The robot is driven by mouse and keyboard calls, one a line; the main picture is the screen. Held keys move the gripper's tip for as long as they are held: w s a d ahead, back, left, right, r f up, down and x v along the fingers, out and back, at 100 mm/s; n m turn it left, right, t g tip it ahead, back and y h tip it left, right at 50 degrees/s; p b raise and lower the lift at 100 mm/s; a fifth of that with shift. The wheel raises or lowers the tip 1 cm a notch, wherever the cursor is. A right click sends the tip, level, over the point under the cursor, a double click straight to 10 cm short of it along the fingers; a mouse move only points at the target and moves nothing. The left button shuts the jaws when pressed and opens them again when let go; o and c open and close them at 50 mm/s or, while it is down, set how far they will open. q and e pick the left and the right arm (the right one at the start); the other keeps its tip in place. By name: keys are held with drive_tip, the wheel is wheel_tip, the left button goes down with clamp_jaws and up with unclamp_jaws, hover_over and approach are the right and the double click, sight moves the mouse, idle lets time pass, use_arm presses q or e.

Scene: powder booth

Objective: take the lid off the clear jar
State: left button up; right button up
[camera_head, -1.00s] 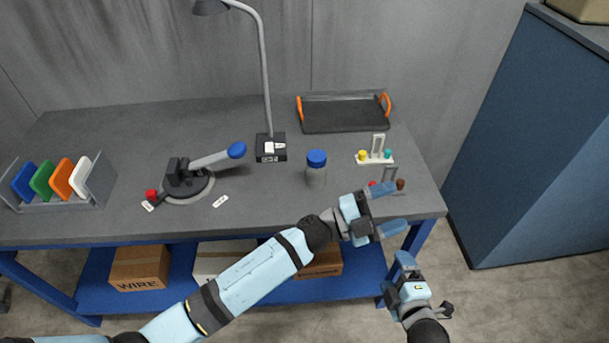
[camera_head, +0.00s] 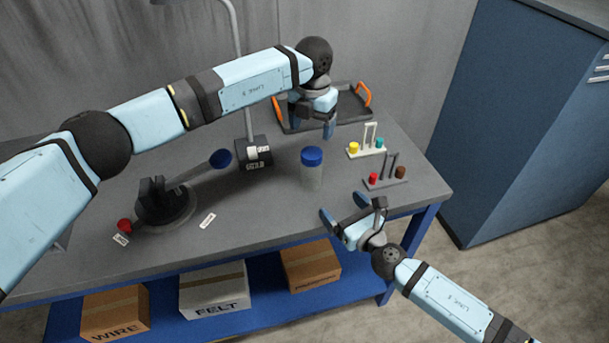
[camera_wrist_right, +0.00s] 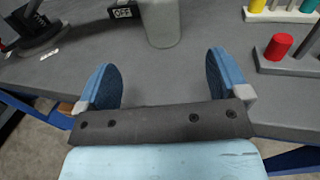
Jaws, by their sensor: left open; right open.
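The clear jar (camera_head: 311,179) stands upright on the grey workbench with its blue lid (camera_head: 312,156) on top. My left gripper (camera_head: 313,124) is open, pointing down above and just behind the lid in the picture, apart from it. My right gripper (camera_head: 342,209) is open and empty at the bench's front edge, its fingers pointing toward the jar. In the right wrist view, the lower part of the jar (camera_wrist_right: 160,24) shows beyond and between the open fingers (camera_wrist_right: 161,78), not touching them. The lid is out of that view.
Right of the jar stand a white peg stand (camera_head: 367,150) and a grey one (camera_head: 386,181). A black tray with orange handles (camera_head: 350,112) lies behind, partly hidden by my left gripper. The lamp base (camera_head: 254,152) and a blue-knobbed lever device (camera_head: 166,203) are to the left.

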sight(317, 179)
use_arm(q)
drive_tip(key=shift+d, duration=0.1)
use_arm(e)
drive_tip(key=x, duration=1.3)
drive_tip(key=shift+w+a, duration=0.15)
drive_tip(key=shift+w, duration=0.15)
